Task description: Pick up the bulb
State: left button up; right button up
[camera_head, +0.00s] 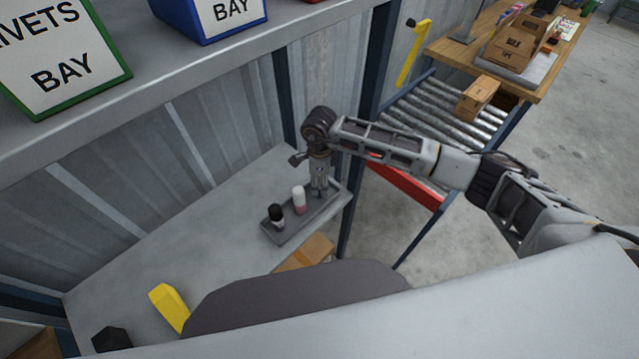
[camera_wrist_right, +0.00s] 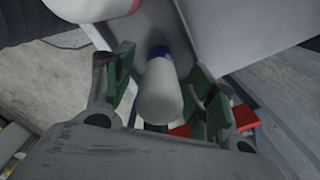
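My right gripper (camera_head: 320,190) points down over the right end of a grey tray (camera_head: 270,236) on the lower shelf. In the right wrist view its green-padded fingers (camera_wrist_right: 160,92) stand apart. Between them is a rounded white object with a blue end, which looks like the bulb (camera_wrist_right: 160,98). A narrow gap shows on the bulb's left side; on the right the finger is close, and I cannot tell whether it touches. In the head view the gripper hides the bulb. My left gripper is in neither view.
A white-and-pink container (camera_head: 299,200) and a black-and-white one (camera_head: 276,215) stand in the tray. A cardboard box (camera_head: 306,252) is in front of it. A yellow object (camera_head: 168,305) lies at lower left. An upper shelf (camera_head: 150,95) carries labelled bins.

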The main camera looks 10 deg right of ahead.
jog(key=c, duration=1)
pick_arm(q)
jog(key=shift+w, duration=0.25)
pick_arm(e)
jog(key=shift+r, duration=0.1)
